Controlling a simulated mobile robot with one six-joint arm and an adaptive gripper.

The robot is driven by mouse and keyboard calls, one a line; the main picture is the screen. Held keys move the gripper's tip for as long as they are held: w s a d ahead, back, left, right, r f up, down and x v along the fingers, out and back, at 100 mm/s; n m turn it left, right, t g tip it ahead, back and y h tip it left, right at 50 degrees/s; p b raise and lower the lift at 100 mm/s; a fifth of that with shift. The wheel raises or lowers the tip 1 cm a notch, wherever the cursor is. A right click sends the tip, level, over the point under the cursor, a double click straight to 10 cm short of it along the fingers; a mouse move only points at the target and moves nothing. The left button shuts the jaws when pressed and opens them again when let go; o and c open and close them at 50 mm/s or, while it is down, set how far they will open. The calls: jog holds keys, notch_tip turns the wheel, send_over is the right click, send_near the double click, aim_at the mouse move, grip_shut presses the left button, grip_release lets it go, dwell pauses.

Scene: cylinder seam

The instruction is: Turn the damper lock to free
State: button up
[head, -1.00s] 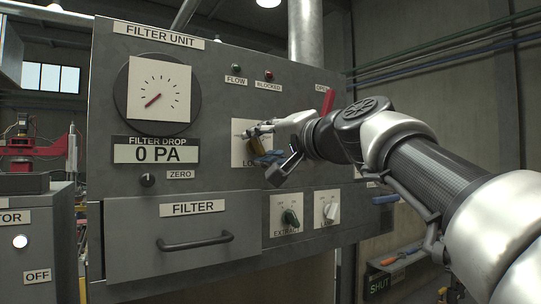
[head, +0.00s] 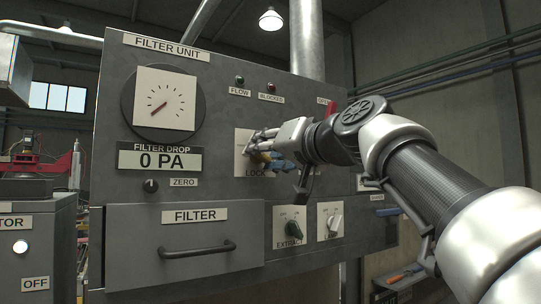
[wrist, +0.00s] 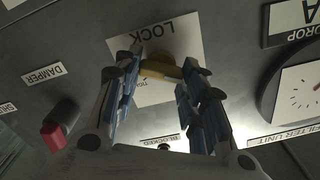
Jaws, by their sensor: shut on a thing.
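The damper lock is a yellow-brown knob (wrist: 158,68) on a white plate marked LOCK (wrist: 155,28). In the wrist view it sits between the blue-padded fingers of my gripper (wrist: 163,76), which is shut on it. In the head view my gripper (head: 268,149) reaches the LOCK plate (head: 242,166) from the right and its fingers cover most of the knob. Part of the lettering on the plate is hidden, so I cannot read the knob's setting. The red damper lever (wrist: 56,135) stands apart, beside the DAMPER label (wrist: 43,75).
The filter unit panel carries a round gauge (head: 165,98), a 0 PA display (head: 158,157), and flow (head: 239,80) and blocked (head: 271,86) lamps. Below are a filter drawer with a handle (head: 197,249) and the extract (head: 293,229) and lamp (head: 335,222) knobs.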

dwell(0.3)
jog(key=o, duration=1.1)
jog(key=shift+c, duration=0.2)
jog(key=v, duration=1.2)
